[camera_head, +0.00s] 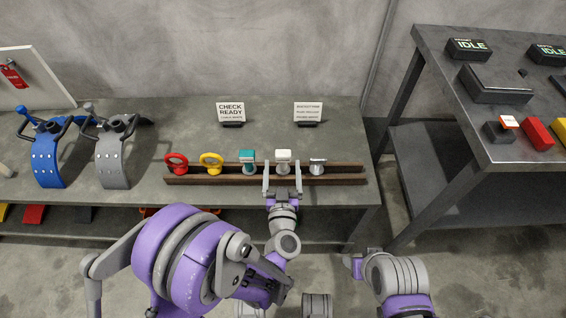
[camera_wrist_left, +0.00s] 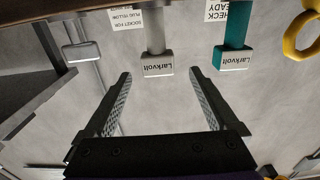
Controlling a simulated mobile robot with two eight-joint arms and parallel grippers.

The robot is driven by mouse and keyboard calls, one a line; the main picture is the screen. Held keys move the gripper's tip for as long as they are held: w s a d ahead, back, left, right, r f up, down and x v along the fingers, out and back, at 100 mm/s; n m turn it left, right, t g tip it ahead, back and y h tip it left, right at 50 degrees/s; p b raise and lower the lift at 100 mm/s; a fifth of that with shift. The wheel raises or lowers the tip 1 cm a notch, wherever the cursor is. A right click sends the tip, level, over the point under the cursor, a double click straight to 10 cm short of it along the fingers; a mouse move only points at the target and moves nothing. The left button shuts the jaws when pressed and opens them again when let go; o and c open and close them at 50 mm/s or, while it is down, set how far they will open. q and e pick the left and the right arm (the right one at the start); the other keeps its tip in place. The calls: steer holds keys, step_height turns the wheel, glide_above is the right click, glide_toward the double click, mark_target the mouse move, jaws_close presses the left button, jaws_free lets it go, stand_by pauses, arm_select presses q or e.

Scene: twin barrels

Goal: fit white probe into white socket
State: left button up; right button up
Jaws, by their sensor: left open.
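The white probe (camera_head: 283,157) stands in the wooden rack on the grey workbench, between a teal probe and a grey one. It also shows in the left wrist view as a pale block marked Larkvolt (camera_wrist_left: 157,66) on a stem. My left gripper (camera_head: 283,181) is open just in front of it. In the left wrist view the gripper's fingertips (camera_wrist_left: 159,74) lie on either side of the block with gaps; nothing is held. Part of my right arm shows at the lower right; its gripper (camera_head: 356,263) is small and its jaws are unclear. I cannot make out a white socket.
The rack (camera_head: 340,180) also holds red (camera_head: 176,160), yellow (camera_head: 210,160), teal (camera_head: 248,158) and grey (camera_head: 318,163) pieces. Two signs (camera_head: 231,113) stand behind. Blue (camera_head: 46,155) and grey (camera_head: 110,155) curved brackets stand left. A darker table (camera_head: 520,150) with boxes stands right.

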arm_select(q)
steer(key=w, duration=0.5)
steer(key=w+b, duration=0.1)
steer(key=w, duration=0.2)
steer(key=shift+w+d+f, duration=0.1)
steer(key=shift+f, duration=0.15)
jaws_close()
